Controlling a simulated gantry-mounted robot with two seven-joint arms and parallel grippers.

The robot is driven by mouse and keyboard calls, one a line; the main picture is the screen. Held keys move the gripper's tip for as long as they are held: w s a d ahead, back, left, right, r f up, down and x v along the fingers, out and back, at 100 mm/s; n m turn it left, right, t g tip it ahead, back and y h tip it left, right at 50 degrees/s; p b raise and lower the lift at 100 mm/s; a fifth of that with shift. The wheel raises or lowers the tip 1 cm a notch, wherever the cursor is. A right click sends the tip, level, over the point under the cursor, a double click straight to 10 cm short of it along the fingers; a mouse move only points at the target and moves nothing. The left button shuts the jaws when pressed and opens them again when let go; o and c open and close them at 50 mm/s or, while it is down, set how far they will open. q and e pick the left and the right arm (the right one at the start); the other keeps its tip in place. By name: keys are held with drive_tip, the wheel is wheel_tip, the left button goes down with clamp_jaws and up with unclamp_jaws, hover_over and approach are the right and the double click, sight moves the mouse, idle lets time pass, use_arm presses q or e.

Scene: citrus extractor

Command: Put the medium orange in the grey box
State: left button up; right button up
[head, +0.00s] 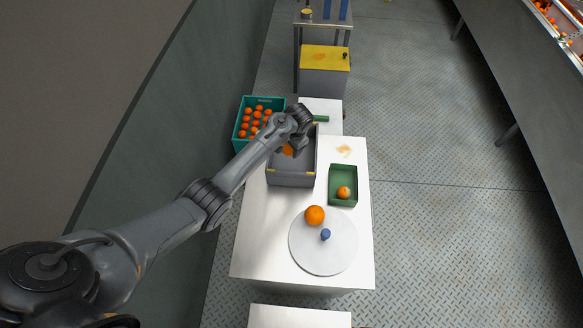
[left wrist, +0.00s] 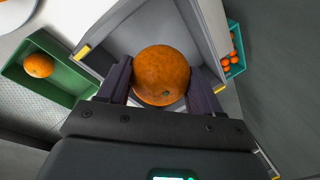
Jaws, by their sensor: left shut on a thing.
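My left gripper (head: 291,147) is shut on an orange, which is the medium orange (head: 287,151) judging by the other two. The gripper is over the grey box (head: 291,180), with the orange within the box's outline; I cannot tell its height above the floor. In the left wrist view the medium orange (left wrist: 162,75) sits between the two dark fingers, with the grey box (left wrist: 120,42) behind and around it. The arm hides part of the box in the head view. My right gripper is not in view.
A green tray (head: 343,171) with a small orange (head: 343,192) stands right of the box. A larger orange (head: 315,215) and a blue knob (head: 325,234) are on the round white disc (head: 335,258). A teal crate (head: 240,143) of oranges stands behind left.

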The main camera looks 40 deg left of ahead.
use_arm(q)
drive_tip(key=shift+w+r, duration=0.3)
drive_tip(key=shift+w, duration=0.25)
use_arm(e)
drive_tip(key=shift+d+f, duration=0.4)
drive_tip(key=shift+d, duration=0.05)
use_arm(q)
drive_tip(key=shift+r, duration=0.1)
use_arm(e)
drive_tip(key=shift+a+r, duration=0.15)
use_arm(q)
drive_tip(key=shift+d+b+x, duration=0.2)
drive_tip(key=shift+b+x, duration=0.35)
drive_tip(key=shift+x, duration=0.4)
drive_tip(key=shift+d+b+x, duration=0.25)
drive_tip(key=shift+b+x, duration=0.25)
drive_tip(key=shift+x, duration=0.45)
drive_tip(key=shift+f, duration=0.25)
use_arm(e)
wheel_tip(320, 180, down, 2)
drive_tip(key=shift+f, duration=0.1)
use_arm(q)
drive_tip(key=shift+f, duration=0.15)
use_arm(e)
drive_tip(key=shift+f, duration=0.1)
